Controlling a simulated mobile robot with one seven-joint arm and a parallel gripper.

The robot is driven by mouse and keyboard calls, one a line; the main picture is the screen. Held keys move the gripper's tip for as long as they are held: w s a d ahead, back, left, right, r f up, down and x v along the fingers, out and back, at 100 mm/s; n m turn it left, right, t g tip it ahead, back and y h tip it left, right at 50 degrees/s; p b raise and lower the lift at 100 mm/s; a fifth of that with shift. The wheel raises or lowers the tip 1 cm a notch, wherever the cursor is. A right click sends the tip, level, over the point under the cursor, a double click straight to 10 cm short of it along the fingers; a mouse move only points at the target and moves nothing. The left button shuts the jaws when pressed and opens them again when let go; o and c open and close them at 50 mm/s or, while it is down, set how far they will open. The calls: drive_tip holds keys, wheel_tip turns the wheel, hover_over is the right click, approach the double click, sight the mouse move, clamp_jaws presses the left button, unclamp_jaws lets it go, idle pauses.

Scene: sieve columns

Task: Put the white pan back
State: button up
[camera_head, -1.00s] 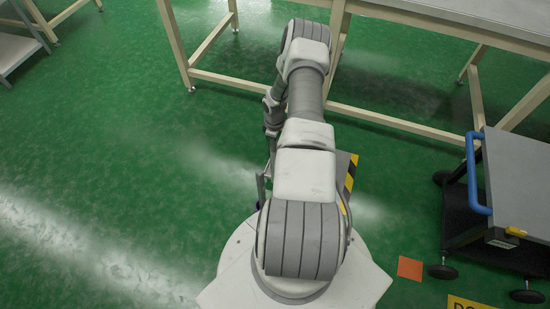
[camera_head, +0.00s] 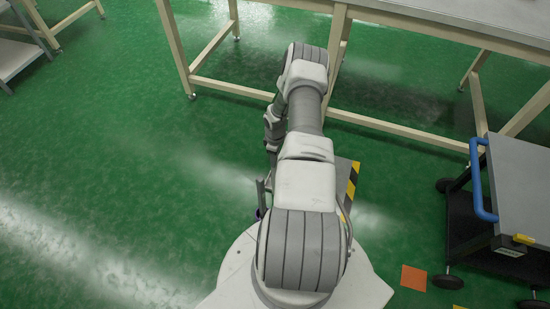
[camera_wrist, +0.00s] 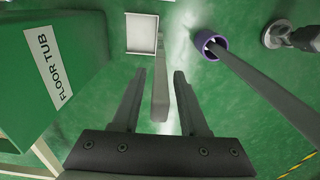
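My gripper (camera_wrist: 160,110) is open in the wrist view, its two dark fingers apart. A narrow pale grey-white bar-like piece (camera_wrist: 160,88) shows between the fingers, with a gap on each side; I cannot tell whether it is the white pan seen edge-on. A white-rimmed rectangular piece (camera_wrist: 142,50) with a pale inside shows beyond it at the top; I cannot tell whether that is the pan. In the head view my gripper is hidden by my arm, and no white pan can be made out.
A green box labelled FLOOR TUB (camera_wrist: 35,85) is at left in the wrist view. A purple ring (camera_wrist: 206,44) sits around a grey rod's end. A long table (camera_head: 440,20) stands ahead. A cart with a blue handle (camera_head: 478,180) stands at right. Green floor is clear at left.

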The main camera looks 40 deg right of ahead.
idle(0.3)
wheel_tip(320, 180, up, 12)
drive_tip(key=p, duration=0.4)
drive_tip(key=shift+r+p, duration=0.15)
drive_tip(key=shift+p, duration=0.25)
